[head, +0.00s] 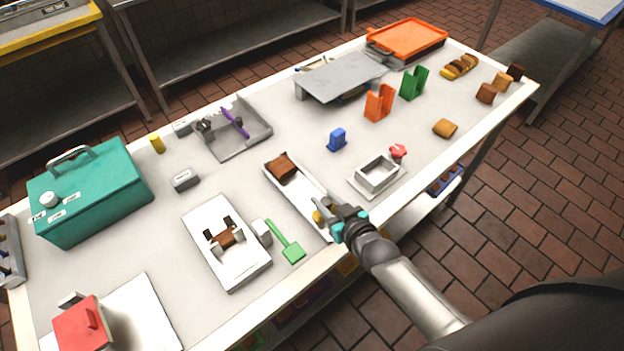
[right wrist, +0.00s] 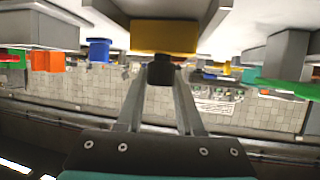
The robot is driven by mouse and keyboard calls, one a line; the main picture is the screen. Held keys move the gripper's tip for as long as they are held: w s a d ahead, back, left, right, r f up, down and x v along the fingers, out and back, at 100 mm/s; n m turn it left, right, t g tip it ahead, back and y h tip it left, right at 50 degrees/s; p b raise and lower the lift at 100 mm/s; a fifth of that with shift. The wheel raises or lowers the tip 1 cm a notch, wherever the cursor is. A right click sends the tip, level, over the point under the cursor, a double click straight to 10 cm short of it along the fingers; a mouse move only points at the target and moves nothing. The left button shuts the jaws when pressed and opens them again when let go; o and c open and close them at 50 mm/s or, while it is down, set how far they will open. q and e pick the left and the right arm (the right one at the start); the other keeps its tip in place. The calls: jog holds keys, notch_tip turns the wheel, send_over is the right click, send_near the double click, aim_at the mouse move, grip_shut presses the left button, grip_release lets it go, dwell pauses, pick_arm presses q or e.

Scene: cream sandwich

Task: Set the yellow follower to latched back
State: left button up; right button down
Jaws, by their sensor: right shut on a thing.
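The yellow follower (head: 317,216) sits near the front end of a long white channel tray (head: 299,196), mostly hidden by my right gripper in the head view. In the right wrist view it is a yellow block (right wrist: 164,37) with a dark knob (right wrist: 161,73) on it. My right gripper (head: 325,208) is shut on that knob; its fingers (right wrist: 161,85) meet around it. A brown block (head: 282,167) lies at the far end of the same tray, apart from the follower. My left gripper is not in view.
Left of the tray are a white fixture (head: 208,215) with brown pieces and a green paddle (head: 289,247). To the right are a grey open box (head: 376,175), a red knob (head: 398,151) and a blue block (head: 337,139). A teal case (head: 92,190) stands far left.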

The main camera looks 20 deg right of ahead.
aim_at(331, 206)
jog(key=s, duration=0.1)
jog(key=s+d, duration=0.1)
jog(key=s, duration=0.1)
jog(key=shift+p, duration=0.35)
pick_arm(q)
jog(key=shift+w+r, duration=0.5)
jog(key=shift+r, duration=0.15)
pick_arm(e)
jog(key=shift+d+f, duration=0.1)
jog(key=shift+s, duration=0.1)
jog(key=c, duration=0.9)
grip_release()
jog(key=shift+o, duration=0.9)
jog(key=shift+s, duration=0.15)
jog(key=shift+o, duration=0.7)
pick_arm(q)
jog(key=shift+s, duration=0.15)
pick_arm(e)
jog(key=shift+o, duration=0.3)
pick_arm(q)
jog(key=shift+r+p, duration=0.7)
pick_arm(e)
jog(key=v, duration=1.5)
